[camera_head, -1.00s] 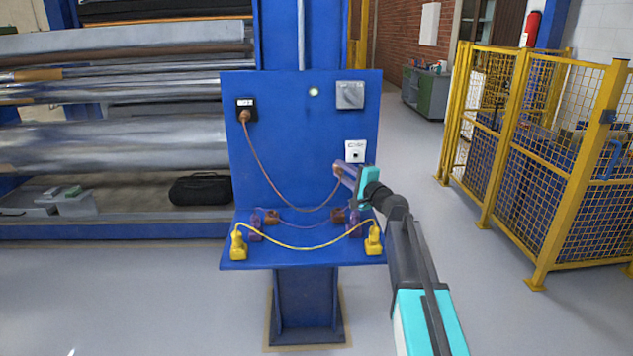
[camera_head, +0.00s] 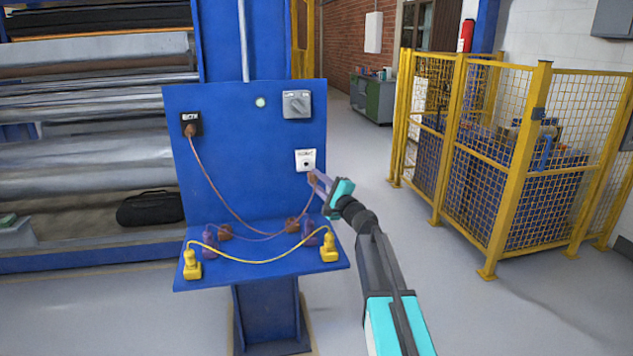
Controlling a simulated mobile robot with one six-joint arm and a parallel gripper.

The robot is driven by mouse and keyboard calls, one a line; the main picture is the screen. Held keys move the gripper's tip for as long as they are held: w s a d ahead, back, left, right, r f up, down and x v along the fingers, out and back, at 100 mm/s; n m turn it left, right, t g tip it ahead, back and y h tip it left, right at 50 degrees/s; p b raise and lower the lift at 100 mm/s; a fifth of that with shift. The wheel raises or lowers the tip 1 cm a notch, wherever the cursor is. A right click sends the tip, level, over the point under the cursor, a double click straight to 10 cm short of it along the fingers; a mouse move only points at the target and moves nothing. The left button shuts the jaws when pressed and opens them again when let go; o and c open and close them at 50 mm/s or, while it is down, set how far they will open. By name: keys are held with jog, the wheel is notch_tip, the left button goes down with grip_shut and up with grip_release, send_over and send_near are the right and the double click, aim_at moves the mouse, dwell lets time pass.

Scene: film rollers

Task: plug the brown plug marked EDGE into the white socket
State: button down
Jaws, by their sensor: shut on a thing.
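My gripper (camera_head: 320,183) is shut on a brown plug (camera_head: 312,177) at the right of the blue panel. The plug is partly hidden by the jaws, and any marking on it cannot be read. The white socket (camera_head: 305,160) is on the panel just above and left of the plug. The plug looks close below the socket's dark hole, not in it; the exact gap cannot be told. A brown cable (camera_head: 222,197) hangs from the held plug to another brown plug (camera_head: 190,130) that sits in the black socket (camera_head: 191,122).
The panel's shelf (camera_head: 262,272) holds yellow plugs (camera_head: 329,248) on a yellow cable, plus other brown and purple plugs behind. A grey rotary switch (camera_head: 297,104) and a small light (camera_head: 260,102) are above the white socket. A yellow mesh fence (camera_head: 490,150) stands right; floor between is clear.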

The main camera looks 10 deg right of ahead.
jog(key=shift+w, duration=3.7)
jog(key=shift+b, duration=1.25)
jog(key=shift+w, duration=0.75)
dwell(0.7)
jog(key=c, duration=1.4)
grip_release()
jog(key=shift+c, duration=0.2)
jog(key=shift+s, duration=0.1)
jog(key=b+v, duration=0.2)
jog(key=v, duration=1.1)
jog(key=shift+s+d, duration=0.15)
jog(key=shift+s, duration=0.2)
